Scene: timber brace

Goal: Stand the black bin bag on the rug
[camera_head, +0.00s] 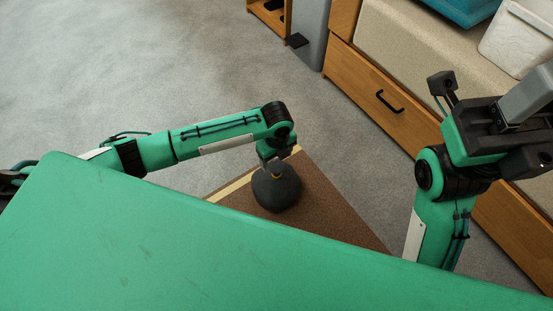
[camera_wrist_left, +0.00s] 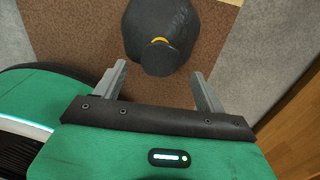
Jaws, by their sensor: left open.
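The black bin bag (camera_head: 276,192) stands upright on the brown rug (camera_head: 330,205), with a yellow tie at its neck. My left gripper (camera_head: 273,160) is just above the bag's top. In the left wrist view the bag (camera_wrist_left: 172,22) shows at the top of the picture, its knotted top toward me. The left gripper's (camera_wrist_left: 160,75) fingers are spread, with nothing between them. The rug (camera_wrist_left: 70,30) also shows there around the bag. My right gripper (camera_head: 525,105) is at the far right, away from the bag; its fingertips are not clear.
A wooden drawer unit (camera_head: 365,80) with a pale cushioned top runs along the right. A white tub (camera_head: 520,40) and a blue container (camera_head: 460,8) sit on it. A grey bin (camera_head: 312,35) stands at the back. Grey floor at the left is open.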

